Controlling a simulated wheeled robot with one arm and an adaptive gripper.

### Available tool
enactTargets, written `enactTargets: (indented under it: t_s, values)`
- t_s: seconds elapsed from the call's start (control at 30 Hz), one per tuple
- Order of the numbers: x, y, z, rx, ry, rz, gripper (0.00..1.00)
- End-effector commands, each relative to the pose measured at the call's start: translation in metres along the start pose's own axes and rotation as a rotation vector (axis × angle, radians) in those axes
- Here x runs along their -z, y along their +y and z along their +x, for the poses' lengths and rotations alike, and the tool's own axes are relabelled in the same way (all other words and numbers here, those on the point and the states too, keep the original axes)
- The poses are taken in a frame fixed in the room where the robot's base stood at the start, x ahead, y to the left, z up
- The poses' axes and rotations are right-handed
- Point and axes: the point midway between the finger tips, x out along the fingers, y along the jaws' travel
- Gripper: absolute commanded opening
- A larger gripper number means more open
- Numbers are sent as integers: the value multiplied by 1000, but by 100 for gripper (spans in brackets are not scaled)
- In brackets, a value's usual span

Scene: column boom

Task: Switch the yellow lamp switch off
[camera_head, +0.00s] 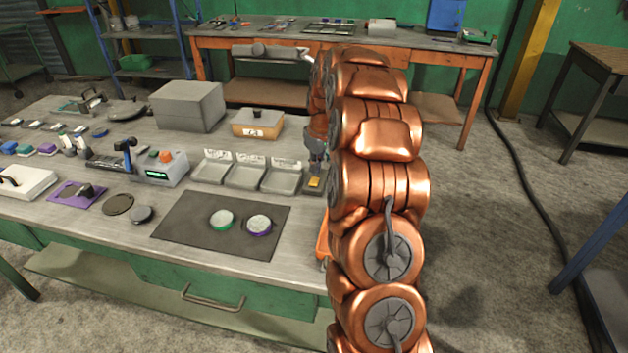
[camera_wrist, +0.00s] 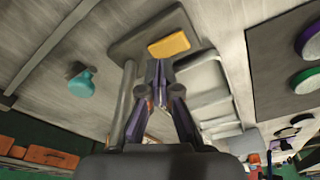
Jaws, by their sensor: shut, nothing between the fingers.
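The yellow switch (camera_head: 314,182) is a small yellow block on a dark grey base at the right end of the workbench, partly behind my arm. In the wrist view the yellow switch (camera_wrist: 169,44) looks like a flat rocker on its dark plate (camera_wrist: 130,46). My gripper (camera_wrist: 161,68) is shut and empty, its fingertips just short of the yellow piece in that picture. I cannot tell whether they touch the plate. In the head view my gripper (camera_head: 316,160) points down just above the switch. Which way the rocker is tipped is not clear.
Three shallow grey trays (camera_head: 244,175) lie directly left of the switch. A dark mat (camera_head: 180,228) with a green-rimmed disc (camera_head: 222,219) and a purple-rimmed disc (camera_head: 258,224) lies nearer. A grey box (camera_head: 187,106) and a yellow-fronted box (camera_head: 256,123) stand behind.

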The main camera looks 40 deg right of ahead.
Motion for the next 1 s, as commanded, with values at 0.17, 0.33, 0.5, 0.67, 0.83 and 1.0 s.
enactTargets:
  t_s: [0.17, 0.33, 0.5, 0.67, 0.83, 1.0]
  values:
    - [3, 1, -13, -4, 4, 0, 0]
    - [4, 1, -24, -4, 4, 0, 0]
    - [6, 0, -34, -2, 2, 0, 0]
    - [7, 0, -44, -3, 3, 0, 0]
    - [8, 0, -48, -2, 2, 0, 0]
    - [8, 0, -48, -2, 2, 0, 0]
